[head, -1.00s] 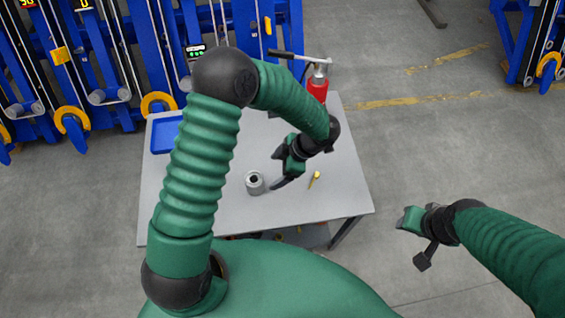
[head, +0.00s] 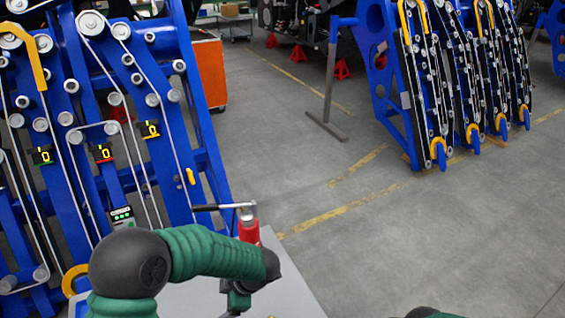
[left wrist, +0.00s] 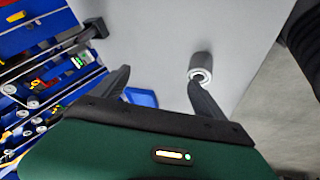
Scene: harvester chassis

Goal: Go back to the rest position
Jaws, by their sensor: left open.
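My left gripper (head: 235,304) is low in the head view, over the grey table (head: 292,284), with its lower part cut off by the frame. In the left wrist view its two dark fingers stand wide apart with nothing between them, so the left gripper (left wrist: 160,90) is open and empty. A grey metal cylinder (left wrist: 201,66) with a hole in its end stands on the table close to the right finger in that view. Only a small piece of my right arm shows at the bottom edge of the head view; its gripper is out of sight.
A red tool with a metal lever (head: 248,231) stands on the table just behind my left arm. A blue tray (left wrist: 141,97) lies on the table. A blue belt frame (head: 150,120) rises at left; more blue frames (head: 400,110) stand back right. Open floor lies between.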

